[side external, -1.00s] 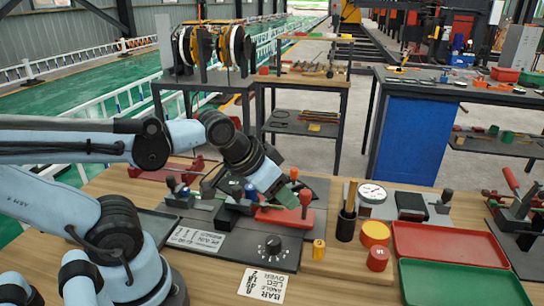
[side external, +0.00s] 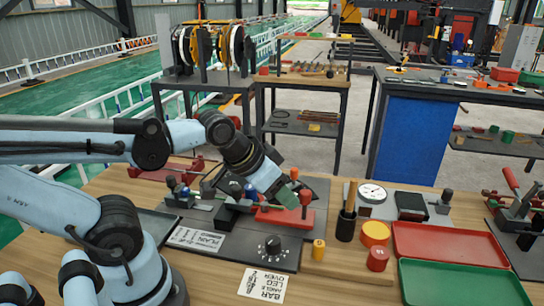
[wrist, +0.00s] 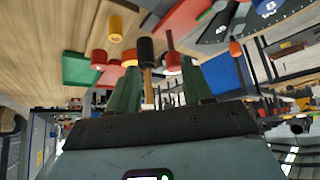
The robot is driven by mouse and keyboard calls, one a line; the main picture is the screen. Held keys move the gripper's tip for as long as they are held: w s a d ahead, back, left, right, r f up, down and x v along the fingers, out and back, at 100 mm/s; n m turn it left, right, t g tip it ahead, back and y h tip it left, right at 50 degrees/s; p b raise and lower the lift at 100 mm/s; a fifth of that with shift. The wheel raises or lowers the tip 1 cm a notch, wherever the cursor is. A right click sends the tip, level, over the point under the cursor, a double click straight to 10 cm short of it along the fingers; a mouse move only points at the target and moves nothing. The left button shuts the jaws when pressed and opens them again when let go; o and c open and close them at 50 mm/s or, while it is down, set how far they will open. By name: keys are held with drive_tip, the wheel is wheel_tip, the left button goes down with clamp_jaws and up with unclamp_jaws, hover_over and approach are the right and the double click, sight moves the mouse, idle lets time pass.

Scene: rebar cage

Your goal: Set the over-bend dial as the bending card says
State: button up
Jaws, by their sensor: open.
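The over-bend dial (side external: 272,243) is a black knob with pale marks around it, on the front of the dark bender plate (side external: 232,250). A white card (side external: 262,285) with upside-down print lies on the bench in front of it; I make out BAR, LEG, ANGLE and OVER, but the values are too small to read surely. My gripper (side external: 287,186) is above the bender, behind the dial and apart from it. In the wrist view, its two green fingers (wrist: 160,88) are spread with nothing held between them.
A red-handled lever (side external: 305,200) stands beside my gripper. The bench around the card is clear.

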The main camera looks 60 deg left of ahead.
sight(274, 240)
drive_tip(key=shift+o, duration=1.1)
drive_tip(key=shift+s+f+m+g, duration=0.2)
drive_tip(key=shift+f+m+g, duration=1.05)
drive_tip(key=shift+f, duration=0.75)
drive_tip(key=shift+s+f+m+g, duration=0.2)
drive_tip(key=shift+f+m+g, duration=0.8)
drive_tip(key=shift+f+m, duration=0.75)
drive_tip(key=shift+s+f+m+g, duration=0.2)
drive_tip(key=shift+f+m+g, duration=0.95)
drive_tip(key=shift+f, duration=1.05)
drive_tip(key=shift+c, duration=0.3)
drive_tip(key=c, duration=1)
